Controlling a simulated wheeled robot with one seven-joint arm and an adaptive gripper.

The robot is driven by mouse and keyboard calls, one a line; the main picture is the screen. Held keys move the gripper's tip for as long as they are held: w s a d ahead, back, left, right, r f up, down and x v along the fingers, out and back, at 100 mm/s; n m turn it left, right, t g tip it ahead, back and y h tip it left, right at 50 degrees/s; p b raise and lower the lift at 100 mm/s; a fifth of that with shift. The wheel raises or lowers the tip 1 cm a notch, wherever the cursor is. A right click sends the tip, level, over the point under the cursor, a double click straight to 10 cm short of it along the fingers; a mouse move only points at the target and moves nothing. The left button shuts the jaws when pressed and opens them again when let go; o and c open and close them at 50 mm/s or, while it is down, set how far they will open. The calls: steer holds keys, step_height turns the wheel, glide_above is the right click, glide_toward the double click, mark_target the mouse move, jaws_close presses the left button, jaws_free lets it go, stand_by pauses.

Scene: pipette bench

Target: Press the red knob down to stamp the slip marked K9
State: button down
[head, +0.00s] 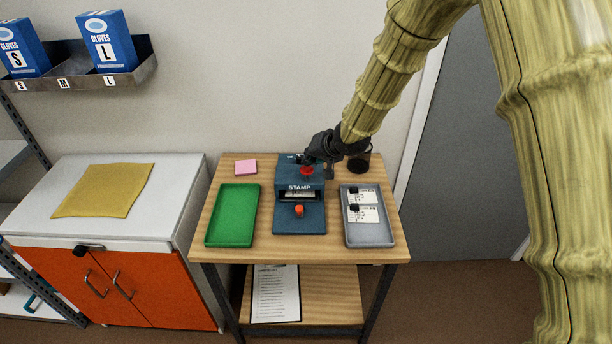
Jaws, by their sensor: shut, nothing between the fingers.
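A blue stamp machine (287,220) marked STAMP stands in the middle of the wooden table. Its red knob (307,171) is on top, and my gripper (305,160) is shut and empty right at the knob, coming from the back right. I cannot tell whether the fingers touch the knob. A white slip (299,195) lies in the machine's slot, partly hidden; its marking is not readable. An orange-red button (299,210) sits on the machine's front. Two white slips (362,213) with black clips lie in the grey tray (372,239) to the right; their print is too small to read.
An empty green tray (232,216) lies left of the machine. A pink note pad (246,167) and a dark cup (360,162) are at the table's back. A printed list (275,293) lies on the lower shelf. A white-topped cabinet (172,190) stands to the left.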

mark_target(310, 167)
steer(key=shift+f+b, duration=0.65)
steer(key=shift+f, duration=0.95)
stand_by(2.0)
steer(key=shift+r+p, duration=1.7)
steer(key=shift+r, duration=0.35)
steer(key=shift+r+p, duration=2.3)
steer(key=shift+r, duration=0.7)
